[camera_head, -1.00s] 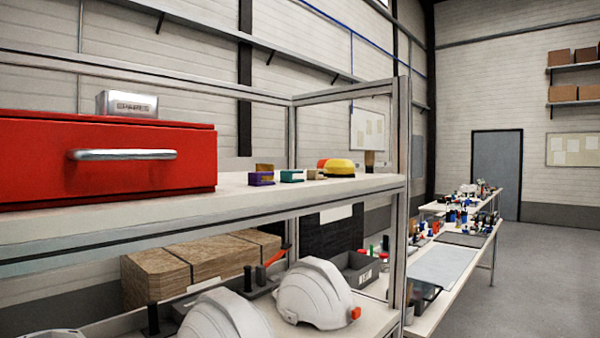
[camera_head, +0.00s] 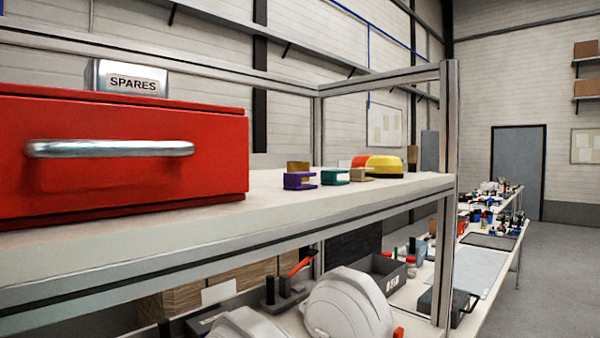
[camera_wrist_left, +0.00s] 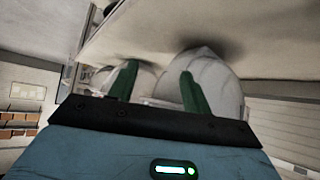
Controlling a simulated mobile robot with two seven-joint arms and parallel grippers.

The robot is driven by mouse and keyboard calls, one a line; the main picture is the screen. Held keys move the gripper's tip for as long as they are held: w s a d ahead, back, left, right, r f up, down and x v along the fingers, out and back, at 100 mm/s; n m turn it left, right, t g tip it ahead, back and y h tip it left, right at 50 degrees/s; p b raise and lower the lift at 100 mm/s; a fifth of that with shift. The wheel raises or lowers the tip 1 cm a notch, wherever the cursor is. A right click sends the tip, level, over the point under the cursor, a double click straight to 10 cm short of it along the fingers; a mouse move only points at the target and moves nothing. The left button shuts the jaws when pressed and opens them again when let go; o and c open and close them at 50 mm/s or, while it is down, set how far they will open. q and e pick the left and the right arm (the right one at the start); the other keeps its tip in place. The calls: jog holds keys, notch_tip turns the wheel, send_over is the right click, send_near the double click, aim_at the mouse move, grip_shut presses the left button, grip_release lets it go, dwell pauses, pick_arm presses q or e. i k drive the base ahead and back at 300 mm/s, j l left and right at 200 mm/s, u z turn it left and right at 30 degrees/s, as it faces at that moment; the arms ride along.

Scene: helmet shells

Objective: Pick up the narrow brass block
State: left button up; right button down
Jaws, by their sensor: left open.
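Three small brass-toned pieces stand on the upper shelf in the head view; I cannot tell for certain which is the narrow brass block. A brownish block (camera_head: 298,167) stands behind a purple clip (camera_head: 298,181). A tan piece (camera_head: 362,174) sits right of a teal clip (camera_head: 335,177). A narrow, upright brown piece (camera_head: 412,157) stands near the right shelf post. My left gripper (camera_wrist_left: 159,68) shows only in the left wrist view, its two green fingers apart with nothing between them. White helmet shells lie beyond the fingers. My right gripper is not in view.
A red drawer unit (camera_head: 120,150) with a metal handle fills the left of the upper shelf (camera_head: 240,225), a SPARES box (camera_head: 128,80) on top. A metal post (camera_head: 449,120) bounds the right. Helmets (camera_head: 345,305) sit below.

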aim_at(291, 166)
jog(key=l+u, duration=0.35)
jog(key=u, duration=0.15)
jog(key=l+u, duration=0.6)
jog(key=l, duration=0.25)
jog(key=k+l+u, duration=0.2)
jog(key=l, duration=0.6)
jog(key=k+l, duration=0.15)
jog(key=l, duration=0.65)
jog(key=k+l+u, duration=0.1)
jog(key=l, duration=0.3)
jog(key=k, duration=0.05)
